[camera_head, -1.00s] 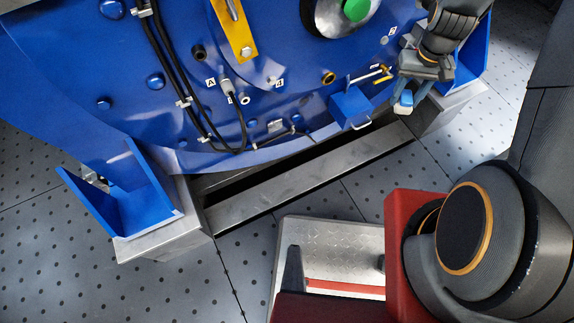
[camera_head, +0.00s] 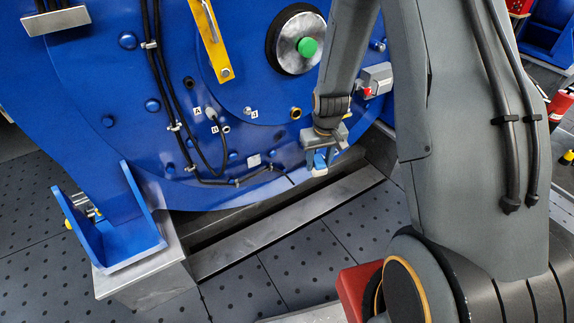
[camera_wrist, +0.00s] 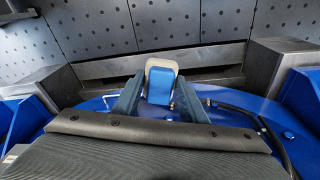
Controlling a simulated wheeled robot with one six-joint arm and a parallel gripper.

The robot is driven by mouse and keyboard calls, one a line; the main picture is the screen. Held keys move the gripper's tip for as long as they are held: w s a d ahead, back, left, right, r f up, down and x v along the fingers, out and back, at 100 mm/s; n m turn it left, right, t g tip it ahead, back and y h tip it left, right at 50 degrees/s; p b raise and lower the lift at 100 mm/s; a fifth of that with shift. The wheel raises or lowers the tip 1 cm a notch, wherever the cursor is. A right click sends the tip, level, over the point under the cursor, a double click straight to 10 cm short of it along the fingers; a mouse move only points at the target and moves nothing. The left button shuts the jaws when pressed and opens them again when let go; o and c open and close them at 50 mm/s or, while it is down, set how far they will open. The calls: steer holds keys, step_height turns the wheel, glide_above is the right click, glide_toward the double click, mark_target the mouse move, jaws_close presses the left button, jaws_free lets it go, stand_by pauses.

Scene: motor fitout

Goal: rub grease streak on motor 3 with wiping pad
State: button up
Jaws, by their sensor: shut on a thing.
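The large blue motor (camera_head: 110,75) fills the upper left of the head view. My gripper (camera_head: 322,150) is low at the motor's right side. It is shut on the wiping pad, a small blue block with a pale edge; the pad (camera_head: 320,160) shows just below the jaws in the head view. In the wrist view my gripper (camera_wrist: 158,100) has a finger on each side of the pad (camera_wrist: 160,82). I cannot tell whether the pad touches the motor. I make out no grease streak; my arm hides part of the motor's right side.
A yellow bar (camera_head: 211,40), a green-centred shaft end (camera_head: 308,47) and black cables (camera_head: 170,90) stand out on the motor face. A metal base rail (camera_head: 290,228) runs below it. The dotted floor (camera_head: 330,255) in front is partly clear.

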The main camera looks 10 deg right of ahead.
steer(key=w+a+f+n+t+y+b, duration=0.2)
steer(key=w+f+t+b, duration=0.5)
steer(key=w+b, duration=0.6)
steer(key=w+a+f+n+t+y+b, duration=0.2)
steer(key=w+f+t+b, duration=0.6)
steer(key=w+b, duration=0.6)
steer(key=shift+w+a+f+n+y, duration=0.45)
steer(key=shift+a+f+y, duration=0.45)
steer(key=shift+a+f, duration=0.35)
steer(key=shift+b+x, duration=0.35)
steer(key=shift+x, duration=0.65)
steer(key=shift+d, duration=0.1)
